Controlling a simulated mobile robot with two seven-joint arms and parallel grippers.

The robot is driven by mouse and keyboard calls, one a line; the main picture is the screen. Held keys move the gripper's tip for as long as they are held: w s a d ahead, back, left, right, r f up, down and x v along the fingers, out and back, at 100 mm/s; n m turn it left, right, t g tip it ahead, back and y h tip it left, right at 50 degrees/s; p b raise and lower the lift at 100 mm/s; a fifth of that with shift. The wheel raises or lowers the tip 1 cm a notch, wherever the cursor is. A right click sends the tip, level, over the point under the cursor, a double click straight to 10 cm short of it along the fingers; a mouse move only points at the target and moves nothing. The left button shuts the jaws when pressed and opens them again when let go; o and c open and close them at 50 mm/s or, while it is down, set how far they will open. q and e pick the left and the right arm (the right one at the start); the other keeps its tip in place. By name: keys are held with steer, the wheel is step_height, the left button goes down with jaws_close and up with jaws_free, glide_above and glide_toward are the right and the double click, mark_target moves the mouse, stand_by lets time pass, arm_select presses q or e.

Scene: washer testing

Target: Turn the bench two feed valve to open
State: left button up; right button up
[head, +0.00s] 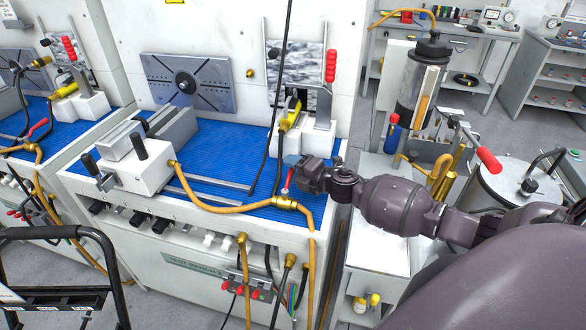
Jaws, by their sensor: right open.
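The bench two feed valve is a brass fitting (288,203) on the orange hose at the front right edge of the bench's blue mat. Its red lever (287,184) stands up from the fitting, partly hidden near my gripper. My right gripper (293,172) is open, just above and beside the lever at its upper end. I cannot tell whether the fingers touch the lever or straddle it. My left gripper is out of view.
Test bench two (205,264) carries a grey-and-white clamp vise (135,165) at left and a red-handled toggle clamp (331,66) behind the gripper. A black cable (270,125) hangs just left of the gripper. A cart with a clear cylinder (408,95) stands right.

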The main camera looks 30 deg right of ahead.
steer(key=shift+w, duration=0.1)
steer(key=shift+c, duration=0.3)
jaws_close()
